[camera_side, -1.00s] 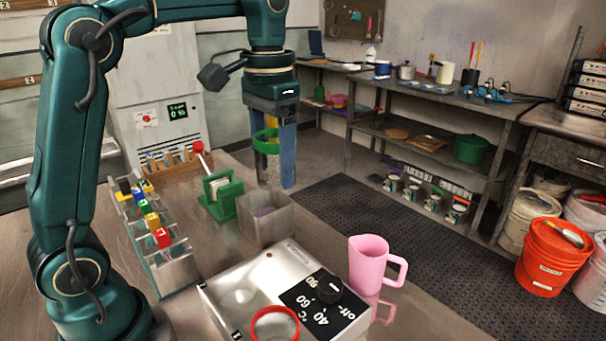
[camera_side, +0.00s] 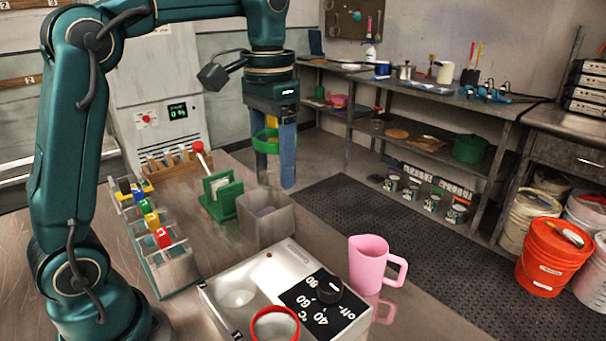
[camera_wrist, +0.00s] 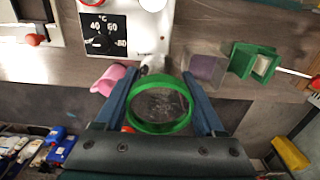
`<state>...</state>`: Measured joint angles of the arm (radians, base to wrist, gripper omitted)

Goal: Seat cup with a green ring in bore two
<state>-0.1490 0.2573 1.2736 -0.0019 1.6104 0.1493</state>
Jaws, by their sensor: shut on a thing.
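The cup with a green ring (camera_side: 266,142) is held between the two blue fingers of my gripper (camera_side: 277,182), raised above the far right end of the bench. The wrist view shows its green rim (camera_wrist: 160,128) between the fingers (camera_wrist: 157,74). The white heating bath (camera_side: 262,270) is at the front of the bench, well apart from the cup. One round bore (camera_side: 237,298) in its top looks empty. A cup with a red ring (camera_side: 275,324) sits in its front part. I cannot read any bore numbers.
A pink jug (camera_side: 370,262) stands right of the bath. A clear open box (camera_side: 266,222) and a green holder (camera_side: 221,196) stand behind it. A rack with coloured blocks (camera_side: 160,250) is on the left. A dark floor mat (camera_side: 390,235) lies beyond the bench.

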